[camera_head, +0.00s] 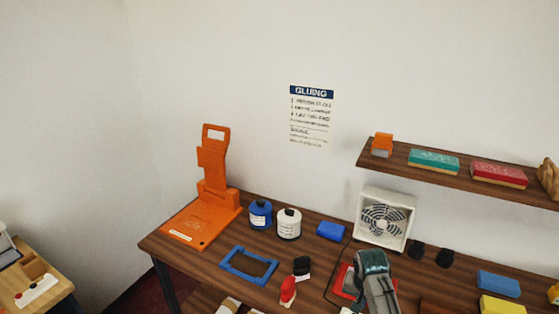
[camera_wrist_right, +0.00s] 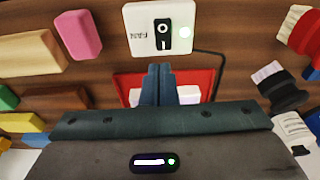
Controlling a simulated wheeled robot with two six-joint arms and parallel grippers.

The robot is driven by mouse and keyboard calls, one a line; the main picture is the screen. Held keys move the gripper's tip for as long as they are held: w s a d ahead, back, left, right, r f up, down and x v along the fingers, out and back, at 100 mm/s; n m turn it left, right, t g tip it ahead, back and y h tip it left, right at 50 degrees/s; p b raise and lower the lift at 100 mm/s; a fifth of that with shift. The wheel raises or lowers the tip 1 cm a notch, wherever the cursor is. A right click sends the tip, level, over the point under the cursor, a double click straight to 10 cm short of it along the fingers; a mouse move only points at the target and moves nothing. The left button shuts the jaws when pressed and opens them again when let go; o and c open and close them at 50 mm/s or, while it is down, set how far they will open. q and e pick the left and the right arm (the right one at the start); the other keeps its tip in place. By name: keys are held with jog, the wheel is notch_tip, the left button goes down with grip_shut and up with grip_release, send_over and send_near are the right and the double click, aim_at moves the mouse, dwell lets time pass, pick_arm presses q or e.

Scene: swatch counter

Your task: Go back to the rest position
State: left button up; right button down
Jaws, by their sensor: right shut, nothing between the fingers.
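My right gripper shows at the bottom middle of the head view as a dark teal body (camera_head: 373,263) above the wooden counter (camera_head: 215,262). Its fingertips are hidden there. In the right wrist view the two dark fingers (camera_wrist_right: 161,80) are together, with nothing between them. They are seen over a red tray (camera_wrist_right: 208,84) with whitish pieces in it; whether they touch it I cannot tell. A white switch box (camera_wrist_right: 142,39) marked FAN lies just beyond the fingertips. My left gripper is not in view.
A white fan (camera_head: 361,229) stands behind my right gripper. A wall shelf (camera_head: 398,164) holds boxes at the upper right.

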jog(key=s+f+n+t, duration=0.1)
jog(key=s+f+n, duration=0.2)
jog(key=s, duration=1.5)
jog(key=s+r+n+t, duration=0.1)
jog(key=s+r+n, duration=0.45)
jog(key=s, duration=1.05)
notch_tip(320, 180, down, 39)
jog(key=d+m+g+b, duration=0.1)
jog(key=d+m+b, duration=0.1)
jog(key=b, duration=0.6)
jog(key=s+f+b, duration=0.3)
jog(key=s+f, duration=0.6)
jog(key=f, duration=0.3)
jog(key=s+d+f+g+b, duration=0.1)
jog(key=s+f+b, duration=0.2)
jog(key=s+f, duration=0.6)
notch_tip(320, 180, down, 3)
